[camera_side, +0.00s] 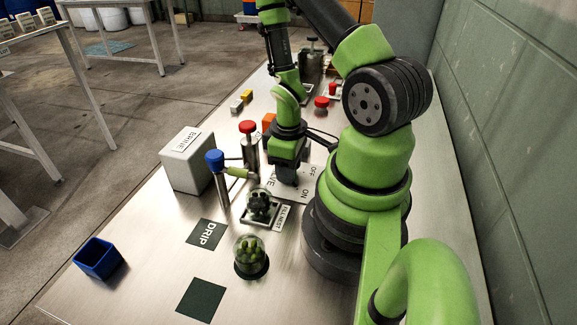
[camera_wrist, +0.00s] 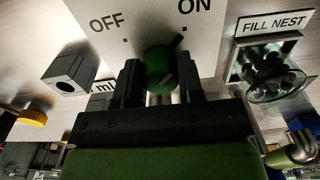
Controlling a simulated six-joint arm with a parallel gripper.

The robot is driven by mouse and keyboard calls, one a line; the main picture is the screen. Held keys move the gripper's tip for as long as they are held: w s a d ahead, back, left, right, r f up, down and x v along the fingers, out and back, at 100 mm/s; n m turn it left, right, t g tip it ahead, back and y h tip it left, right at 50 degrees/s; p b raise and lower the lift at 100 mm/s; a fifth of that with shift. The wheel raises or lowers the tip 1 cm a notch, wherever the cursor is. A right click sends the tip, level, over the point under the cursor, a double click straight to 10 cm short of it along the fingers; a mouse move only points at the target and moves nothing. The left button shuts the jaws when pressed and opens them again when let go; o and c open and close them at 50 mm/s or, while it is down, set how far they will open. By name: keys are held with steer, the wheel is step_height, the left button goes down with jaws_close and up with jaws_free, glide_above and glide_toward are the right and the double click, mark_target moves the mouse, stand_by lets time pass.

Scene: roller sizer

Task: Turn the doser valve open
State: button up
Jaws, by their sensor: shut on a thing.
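The doser valve shows in the wrist view as a round green knob (camera_wrist: 159,66) with a dark pointer, on a white plate (camera_wrist: 150,22) marked OFF and ON. The pointer slants up and right, toward the dot under ON. My gripper (camera_wrist: 160,78) is shut on the knob, one black finger on each side; its body hides the near part. In the side view my gripper (camera_side: 287,177) points down onto the same white plate (camera_side: 310,186), and the knob is hidden there.
The fill nest (camera_wrist: 268,70) is right of the plate in the wrist view. In the side view a blue-topped post (camera_side: 218,180), a red-topped post (camera_side: 249,150), a white BRINE box (camera_side: 187,165) and a domed jar (camera_side: 251,258) stand nearby. A blue bin (camera_side: 97,258) sits front left.

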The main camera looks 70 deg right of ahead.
steer(key=o, duration=0.9)
steer(key=shift+r, duration=5)
steer(key=shift+w+r, duration=0.1)
steer(key=w+a+r+m+t, duration=0.1)
steer(key=w+a+r+t, duration=0.15)
steer(key=r, duration=0.35)
steer(key=w+a+r+m+t, duration=0.1)
steer(key=a+r, duration=0.3)
steer(key=r, duration=0.2)
steer(key=s+a+r+t, duration=0.1)
steer(key=a+r, duration=0.1)
steer(key=s+a+r+m+t+y, duration=0.1)
steer(key=s+a+r, duration=0.1)
steer(key=a+r, duration=0.1)
steer(key=s+a+r+t+y, duration=0.1)
steer(key=a+r, duration=0.1)
steer(key=r, duration=0.1)
steer(key=shift+s+a+m+t, duration=0.2)
steer(key=shift+a+m+t, duration=0.15)
steer(key=shift+a+m, duration=0.05)
